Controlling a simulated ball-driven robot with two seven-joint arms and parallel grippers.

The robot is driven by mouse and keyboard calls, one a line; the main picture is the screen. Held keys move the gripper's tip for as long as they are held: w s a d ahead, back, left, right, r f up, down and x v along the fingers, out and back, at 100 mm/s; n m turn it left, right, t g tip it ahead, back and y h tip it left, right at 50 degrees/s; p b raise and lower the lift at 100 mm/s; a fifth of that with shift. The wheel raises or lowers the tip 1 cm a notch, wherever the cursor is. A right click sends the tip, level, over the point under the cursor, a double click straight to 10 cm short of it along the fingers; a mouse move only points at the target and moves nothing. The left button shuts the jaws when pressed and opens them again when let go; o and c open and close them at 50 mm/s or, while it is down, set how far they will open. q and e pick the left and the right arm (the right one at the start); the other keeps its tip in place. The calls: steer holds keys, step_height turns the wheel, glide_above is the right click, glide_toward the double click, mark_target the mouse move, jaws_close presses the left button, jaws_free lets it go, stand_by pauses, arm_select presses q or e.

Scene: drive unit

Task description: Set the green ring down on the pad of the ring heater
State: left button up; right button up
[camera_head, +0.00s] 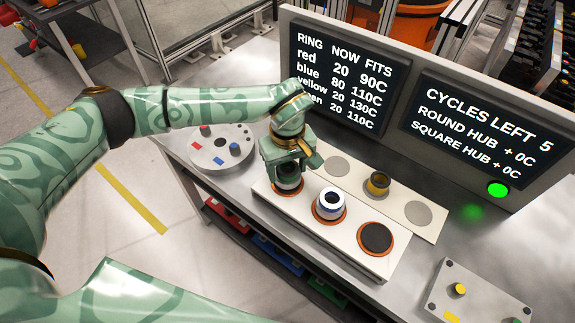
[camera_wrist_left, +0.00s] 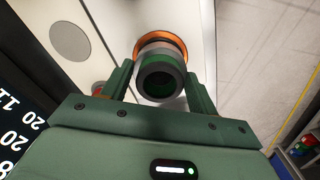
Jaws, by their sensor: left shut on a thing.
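The green ring (camera_wrist_left: 160,82) is a short dark-green tube with a paler band, held between the fingers of my left gripper (camera_head: 288,170). In the head view the gripper hides most of the ring (camera_head: 288,184). It is upright at the left pad of the ring heater (camera_head: 268,194), a long white block with orange-rimmed round pads. The orange rim (camera_wrist_left: 172,39) shows around the ring's far end in the left wrist view. I cannot tell if the ring touches the pad. The right pad (camera_head: 375,238) is bare and dark.
Behind the heater, a white plate (camera_head: 408,187) with grey circles bears a yellow ring (camera_head: 377,183). A round grey fixture (camera_head: 213,165) with coloured pegs stands left. A pegged grey plate (camera_head: 470,300) lies front right. The screen (camera_head: 345,75) lists blue at 80, the others at 20.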

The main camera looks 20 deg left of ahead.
arm_select(q)
steer(key=shift+f, duration=0.3)
stand_by(0.4)
steer(key=o, duration=1.4)
step_height(320, 180, up, 16)
steer(key=shift+r+p, duration=0.15)
steer(key=shift+p, duration=0.65)
